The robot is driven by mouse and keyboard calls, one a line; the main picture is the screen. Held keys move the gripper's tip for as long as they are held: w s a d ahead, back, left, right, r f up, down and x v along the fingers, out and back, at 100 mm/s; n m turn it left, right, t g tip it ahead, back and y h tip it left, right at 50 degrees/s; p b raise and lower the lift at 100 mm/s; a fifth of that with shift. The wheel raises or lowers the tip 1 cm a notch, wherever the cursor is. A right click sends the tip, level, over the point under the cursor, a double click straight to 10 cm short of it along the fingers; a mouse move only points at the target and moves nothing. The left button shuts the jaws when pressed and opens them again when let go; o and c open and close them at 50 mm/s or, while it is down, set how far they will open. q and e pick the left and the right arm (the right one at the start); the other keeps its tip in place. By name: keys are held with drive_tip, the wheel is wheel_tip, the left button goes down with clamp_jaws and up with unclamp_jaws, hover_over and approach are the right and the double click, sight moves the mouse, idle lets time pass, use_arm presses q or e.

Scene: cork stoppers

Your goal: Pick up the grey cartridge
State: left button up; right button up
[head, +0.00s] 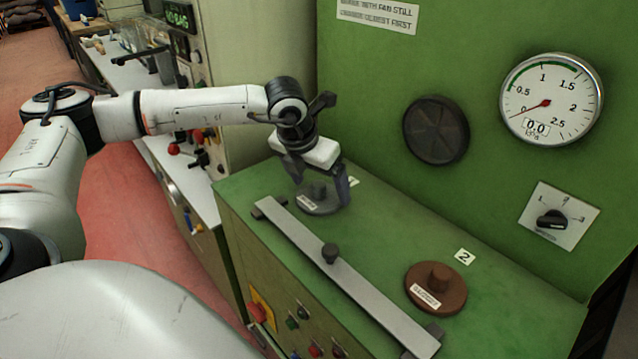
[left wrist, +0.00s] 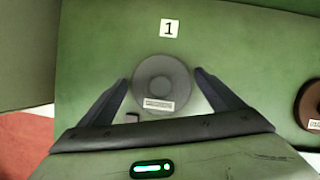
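The grey cartridge (head: 318,207) is a round disc with a knob and a white label. It sits on the green cabinet top beside the number 1 tag (head: 353,182). My left gripper (head: 320,184) is over it, pointing down, and partly hides it in the head view. In the left wrist view the cartridge (left wrist: 160,84) lies between the two spread fingers, with gaps showing on both sides. The left gripper is open and holds nothing. My right gripper is in neither view.
A brown cartridge (head: 436,288) sits by the number 2 tag (head: 464,256). A grey metal bar with a knob (head: 350,279) runs along the front of the top. The green panel behind carries a gauge (head: 551,98), a round dark cover (head: 436,130) and a dial (head: 552,220).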

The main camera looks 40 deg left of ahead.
use_arm(q)
drive_tip(key=c, duration=1.1)
drive_tip(key=shift+c, duration=0.7)
drive_tip(key=shift+r, duration=0.15)
